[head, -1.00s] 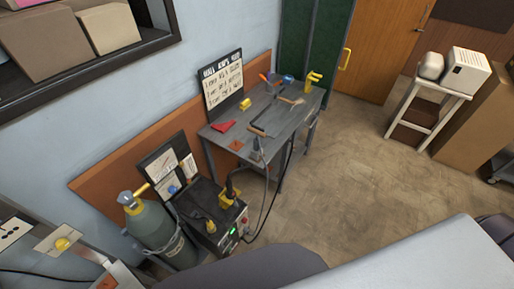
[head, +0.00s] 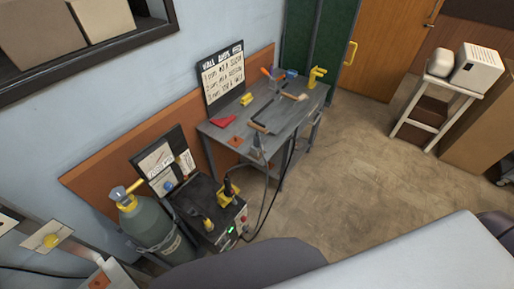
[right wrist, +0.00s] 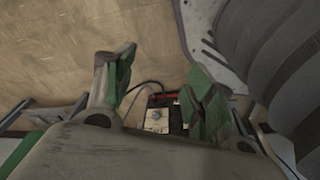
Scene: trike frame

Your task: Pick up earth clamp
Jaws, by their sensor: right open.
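A small grey clamp-like piece (head: 257,143) sits at the front edge of the workbench, with dark cable hanging below it; it looks like the earth clamp, but it is too small to be sure. The cable runs down toward the welding machine (head: 212,214). My right gripper (right wrist: 160,64) shows in the right wrist view, its green-padded fingers wide apart with nothing between them. Beyond them are floor, a dark cable and a small box-like thing with a pale panel (right wrist: 157,119). No clamp can be made out there. My left gripper is not in view.
The workbench (head: 240,129) carries a red piece, tools and yellow items, with a lettered board (head: 222,77) behind. A gas cylinder (head: 152,228) stands left of the welding machine. A white stool (head: 435,110) stands at the right. The middle floor (head: 350,165) is clear.

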